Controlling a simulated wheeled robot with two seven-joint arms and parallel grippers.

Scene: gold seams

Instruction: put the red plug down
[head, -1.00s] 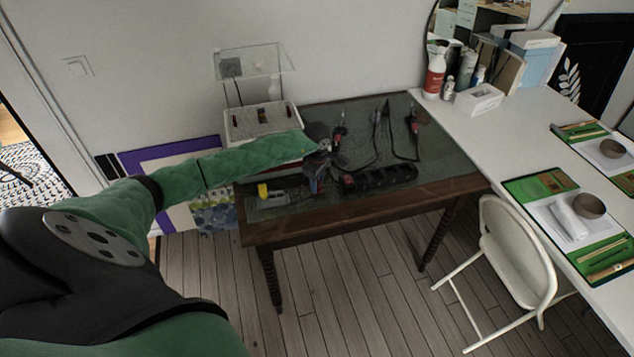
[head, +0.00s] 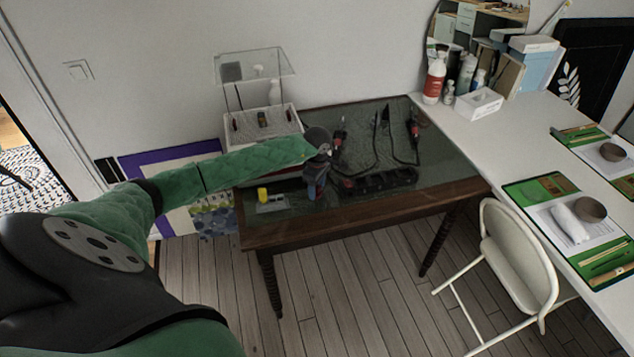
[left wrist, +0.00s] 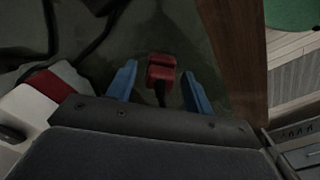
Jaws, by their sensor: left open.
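The red plug (left wrist: 161,70) lies between the two blue fingers of my left gripper (left wrist: 160,88) in the left wrist view. The fingers stand open, with a gap on each side of the plug, and a dark stub or cord runs from it toward the gripper's palm. The dark green table top (left wrist: 150,25) shows behind it. In the head view my left gripper (head: 316,185) is low over the table's front part, left of a black power strip (head: 385,181). I cannot tell the plug apart with certainty there. My right gripper is not in view.
A white box-shaped device (head: 262,120) stands behind my left arm. A yellow-capped item (head: 263,194) sits near the front edge. Red-handled tools (head: 414,128) and dark cables lie at the back right. A white table (head: 470,125) and chair (head: 515,255) stand right.

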